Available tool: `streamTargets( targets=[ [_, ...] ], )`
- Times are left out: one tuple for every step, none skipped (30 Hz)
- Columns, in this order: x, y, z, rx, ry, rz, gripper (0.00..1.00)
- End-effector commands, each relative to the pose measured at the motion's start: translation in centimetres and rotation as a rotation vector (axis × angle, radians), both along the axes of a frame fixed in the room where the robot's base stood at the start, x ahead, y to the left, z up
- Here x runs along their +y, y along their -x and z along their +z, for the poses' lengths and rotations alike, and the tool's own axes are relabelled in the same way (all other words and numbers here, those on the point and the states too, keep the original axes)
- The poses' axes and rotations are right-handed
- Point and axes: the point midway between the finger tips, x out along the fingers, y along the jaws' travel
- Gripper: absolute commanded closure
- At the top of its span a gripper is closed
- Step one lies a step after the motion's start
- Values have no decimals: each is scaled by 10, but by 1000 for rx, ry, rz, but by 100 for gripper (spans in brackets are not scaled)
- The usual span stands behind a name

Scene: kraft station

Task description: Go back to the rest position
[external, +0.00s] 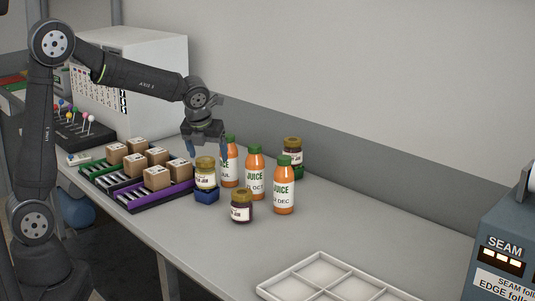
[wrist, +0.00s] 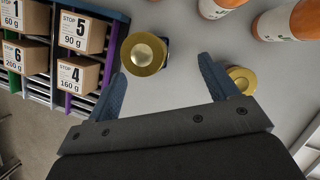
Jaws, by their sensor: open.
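My gripper (external: 207,148) is open, with nothing between its fingers, above the table near a jar with a gold lid (external: 205,172). That jar stands on a small blue block (external: 206,196). In the wrist view my gripper (wrist: 164,84) has its two blue fingers spread wide, and the gold-lidded jar (wrist: 143,54) shows ahead of the fingertips, nearer the left one. A second gold-lidded jar (wrist: 242,80) lies beyond the right finger. In the external view this dark jar (external: 242,207) stands on the table.
Several orange juice bottles (external: 255,171) stand right of my gripper, with another jar (external: 292,154) behind. A rack of cardboard boxes (external: 158,178) is at left. A white divided tray (external: 325,278) lies in front, and a SEAM box (external: 503,250) stands at right. The table between is clear.

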Motion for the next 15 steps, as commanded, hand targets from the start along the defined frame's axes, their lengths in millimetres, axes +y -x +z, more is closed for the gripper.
streamTargets(
  targets=[
    [-3,9,6,-1,3,-4,21],
    [-5,15,10,-2,3,-5,21],
    [-6,21,13,-2,2,-4,21],
    [-8,26,16,-1,3,-4,21],
    [-9,31,20,-1,3,-5,21],
    [-11,38,24,-1,3,-3,21],
    [-13,43,27,-1,3,-4,21],
    [-14,48,30,-1,3,-5,21],
    [-15,54,34,-1,2,-4,21],
    [-17,60,37,-1,3,-4,21],
    [-18,64,40,-1,3,-4,21],
    [-20,71,44,-1,3,-4,21],
    [-21,75,48,-1,3,-3,21],
    [-20,72,55,-2,5,2,21],
    [-20,71,64,-3,6,1,21]
  ],
)
